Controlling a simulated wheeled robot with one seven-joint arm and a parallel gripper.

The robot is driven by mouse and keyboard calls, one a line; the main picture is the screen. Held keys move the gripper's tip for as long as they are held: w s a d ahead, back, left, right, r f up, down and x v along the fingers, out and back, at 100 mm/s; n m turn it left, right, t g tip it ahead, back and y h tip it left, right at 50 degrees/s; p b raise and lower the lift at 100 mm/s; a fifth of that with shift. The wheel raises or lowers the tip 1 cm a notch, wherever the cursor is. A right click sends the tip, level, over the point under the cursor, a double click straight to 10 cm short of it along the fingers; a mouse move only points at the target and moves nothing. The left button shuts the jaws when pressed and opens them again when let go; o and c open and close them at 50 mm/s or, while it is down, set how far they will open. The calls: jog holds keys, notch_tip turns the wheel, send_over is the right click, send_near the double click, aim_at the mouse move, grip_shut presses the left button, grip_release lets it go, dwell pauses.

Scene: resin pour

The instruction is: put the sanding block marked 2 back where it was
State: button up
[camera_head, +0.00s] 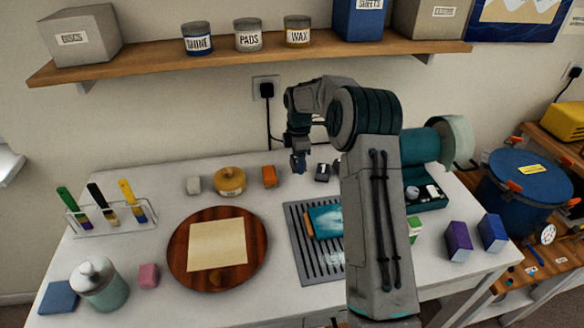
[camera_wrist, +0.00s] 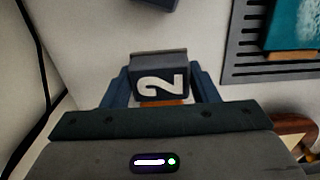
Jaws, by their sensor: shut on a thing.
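The sanding block marked 2 (camera_wrist: 158,88) is dark with a white numeral and an orange-brown edge. In the wrist view it sits between both fingers of my gripper (camera_wrist: 160,92), which is shut on it. In the head view my gripper (camera_head: 299,165) is over the back of the white table, left of a small dark block (camera_head: 322,172). The held block is hard to make out there, and I cannot tell its height above the table.
A slotted grey rack (camera_head: 296,226) holds a teal panel (camera_head: 325,220), partly behind my arm. An orange block (camera_head: 269,176), a yellow-brown roll (camera_head: 229,181) and a whitish block (camera_head: 193,184) stand left of my gripper. A round wooden board (camera_head: 183,262) lies in front. A shelf (camera_head: 250,57) hangs above.

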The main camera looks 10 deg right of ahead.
aim_at(292, 178)
jog(key=shift+w+a+f, duration=0.25)
jog(key=shift+a+f, duration=0.05)
jog(key=shift+a, duration=0.15)
jog(key=shift+w+a+f, duration=0.2)
jog(key=shift+a+f, duration=0.05)
jog(key=shift+a, duration=0.15)
jog(key=shift+f, duration=0.2)
jog(key=shift+f+p, duration=0.7)
jog(key=shift+f, duration=1.15)
jog(key=shift+f, duration=0.1)
jog(key=shift+f, duration=0.15)
jog(key=o, duration=1)
jog(key=shift+c, duration=0.2)
